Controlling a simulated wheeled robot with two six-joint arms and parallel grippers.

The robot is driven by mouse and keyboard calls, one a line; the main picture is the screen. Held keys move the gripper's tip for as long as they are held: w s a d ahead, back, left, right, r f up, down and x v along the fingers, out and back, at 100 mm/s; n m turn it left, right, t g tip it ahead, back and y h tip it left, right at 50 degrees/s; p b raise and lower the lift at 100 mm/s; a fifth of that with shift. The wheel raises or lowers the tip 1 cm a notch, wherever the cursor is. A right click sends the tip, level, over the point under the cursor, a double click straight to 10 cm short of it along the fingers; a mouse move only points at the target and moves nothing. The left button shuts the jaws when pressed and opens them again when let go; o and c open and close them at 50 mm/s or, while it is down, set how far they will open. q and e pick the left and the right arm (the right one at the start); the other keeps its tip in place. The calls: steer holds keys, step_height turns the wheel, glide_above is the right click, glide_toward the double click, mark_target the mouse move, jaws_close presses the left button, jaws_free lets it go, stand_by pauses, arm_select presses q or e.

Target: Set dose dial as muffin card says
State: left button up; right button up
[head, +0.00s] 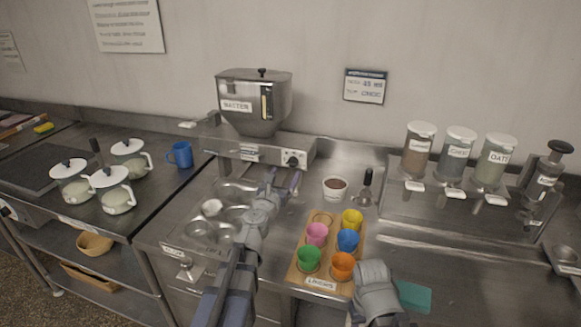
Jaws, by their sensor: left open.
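The steel batter dispenser (253,103), labelled BATTER, stands against the back wall. Its dial (293,158) is a dark round knob on the front of the steel base; its setting is too small to read. The card (365,86) on the wall to the right has a dark header and two lines; the second seems to say CHOC, and the upper line appears to hold a number, unclear. My left gripper (283,184) is open and empty, just below and in front of the dial, apart from it. My right arm shows at the bottom, but its jaws do not show.
A muffin tin (222,212) lies left of my left arm. A wooden board (302,269) with several coloured cups, a brown-filled cup (335,188) and a scoop (366,188) are to the right. Labelled jars (456,153) stand at right; white lidded pots (113,190) and a blue mug (181,154) at left.

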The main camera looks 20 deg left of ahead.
mark_target(291, 164)
arm_select(q)
steer(key=w, duration=0.6)
steer(key=shift+d, duration=0.1)
jaws_close()
stand_by(0.5)
